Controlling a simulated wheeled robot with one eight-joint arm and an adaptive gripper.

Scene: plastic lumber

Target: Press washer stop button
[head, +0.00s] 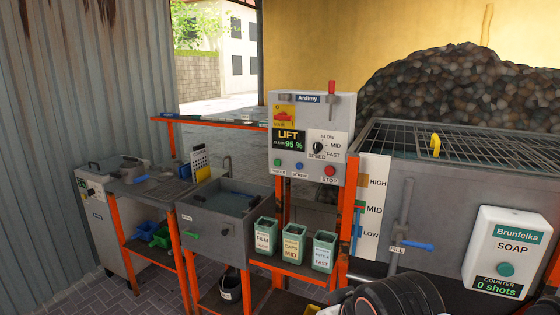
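The washer's grey control box (286,143) stands on orange posts near the middle of the head view. Its red stop button (330,171) is at the lower right of the front face, with a STOP label under it. A blue button (299,166) and a green button (278,162) sit in the same row to its left. The box's display (289,140) reads LIFT and 95 %. A speed knob (318,147) is above the red button. Nothing covers the red button. My gripper is not in view; a dark rounded part of my arm shows at the bottom edge.
A grey washer tank (460,190) with a grate and blue-handled fill valve fills the right. Labelled green bins (295,245) stand below the control box. A sink (230,215) and worktop are at left.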

